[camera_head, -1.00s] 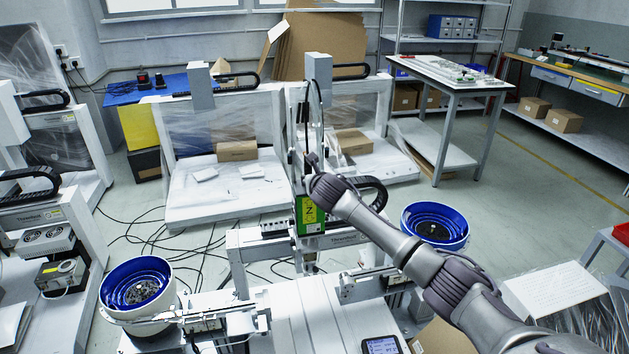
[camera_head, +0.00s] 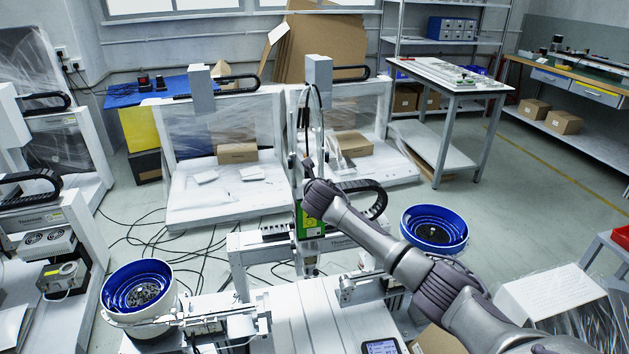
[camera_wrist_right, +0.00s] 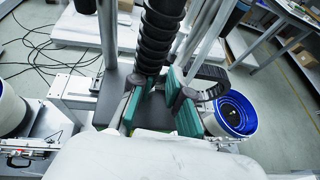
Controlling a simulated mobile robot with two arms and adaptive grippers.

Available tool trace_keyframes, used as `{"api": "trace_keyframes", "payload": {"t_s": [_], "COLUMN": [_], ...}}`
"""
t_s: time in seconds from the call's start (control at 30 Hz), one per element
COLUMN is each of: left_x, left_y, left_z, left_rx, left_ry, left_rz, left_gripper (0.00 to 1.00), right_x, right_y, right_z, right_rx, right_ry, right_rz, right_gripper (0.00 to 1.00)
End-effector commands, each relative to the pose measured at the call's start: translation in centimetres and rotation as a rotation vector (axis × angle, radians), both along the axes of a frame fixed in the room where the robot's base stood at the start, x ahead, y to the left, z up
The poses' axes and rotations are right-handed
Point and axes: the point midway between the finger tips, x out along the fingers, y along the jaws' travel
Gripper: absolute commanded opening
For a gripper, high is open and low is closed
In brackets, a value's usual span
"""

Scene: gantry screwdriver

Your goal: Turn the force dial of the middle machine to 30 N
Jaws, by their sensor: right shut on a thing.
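My right gripper (camera_head: 308,165) is at the front of this column. In the right wrist view, its teal-padded fingers (camera_wrist_right: 158,108) stand around the lower end of a black ribbed upright part (camera_wrist_right: 158,35), seemingly the screwdriver's force dial, and are shut on it. The dial's scale and setting cannot be read. My left gripper is not in view.
Blue bowl feeders stand left (camera_head: 138,288) and right (camera_head: 434,229) of the machine. A small display (camera_head: 381,347) is at the front edge. Another gantry machine (camera_head: 40,215) is at the left. A white table (camera_head: 450,72) stands behind on the right.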

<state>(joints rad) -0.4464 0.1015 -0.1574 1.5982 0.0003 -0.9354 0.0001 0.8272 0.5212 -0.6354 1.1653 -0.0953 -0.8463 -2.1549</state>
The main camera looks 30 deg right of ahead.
Motion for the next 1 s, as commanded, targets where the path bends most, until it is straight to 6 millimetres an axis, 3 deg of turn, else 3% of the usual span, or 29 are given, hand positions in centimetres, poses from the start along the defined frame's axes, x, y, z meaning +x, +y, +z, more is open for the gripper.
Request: {"api": "trace_keyframes", "payload": {"t_s": [0.23, 0.43, 0.67, 1.0], "left_x": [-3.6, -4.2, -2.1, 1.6], "left_y": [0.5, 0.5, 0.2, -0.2], "left_z": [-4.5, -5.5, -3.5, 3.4], "left_rx": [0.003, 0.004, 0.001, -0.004], "left_ry": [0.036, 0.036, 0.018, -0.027], "left_rz": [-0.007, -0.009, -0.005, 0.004], "left_gripper": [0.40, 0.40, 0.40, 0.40], "right_x": [0.3, 0.5, 0.7, 0.9], "right_y": [0.7, 0.9, 1.0, 1.2], "right_z": [0.3, -0.1, -0.3, -0.4], "right_rx": [0.002, 0.001, 0.000, 0.002], "right_ry": [0.003, 0.003, 0.001, 0.002], "right_rz": [-0.189, -0.347, -0.461, -0.585], "right_gripper": [0.00, 0.00, 0.00, 0.00]}}
